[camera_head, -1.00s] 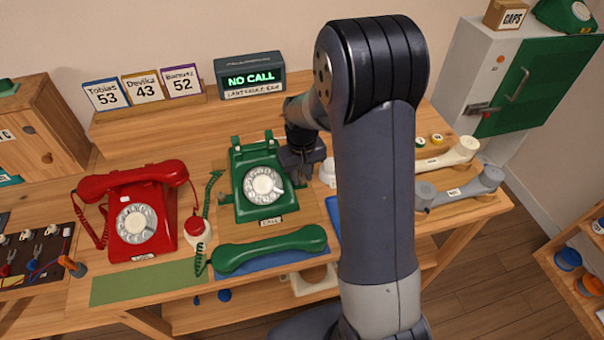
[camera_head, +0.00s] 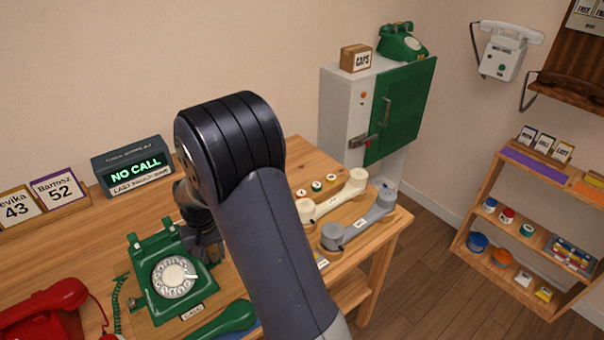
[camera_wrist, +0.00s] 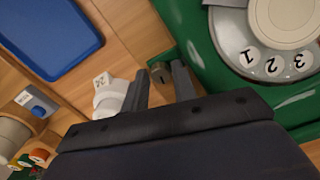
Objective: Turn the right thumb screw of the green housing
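The green housing (camera_head: 148,250), a dial phone body with a pale dial (camera_head: 174,278), stands on the workbench. It also fills the upper right of the wrist view (camera_wrist: 205,55). In the wrist view the right thumb screw (camera_wrist: 160,72), a small dark slotted knob, sticks out from the housing's side. My gripper (camera_wrist: 160,78) has its fingers apart, one on each side of the knob. A gap shows on the left finger's side; contact on the right side is unclear. In the head view my gripper (camera_head: 208,243) is beside the housing's right side, and the arm hides the knob.
The green handset (camera_head: 226,318) lies in front of the housing, and the red phone (camera_head: 45,305) stands to the left. Cream (camera_head: 330,203) and grey (camera_head: 360,222) handsets lie right of my arm. In the wrist view a white object (camera_wrist: 110,97) stands close to the left finger.

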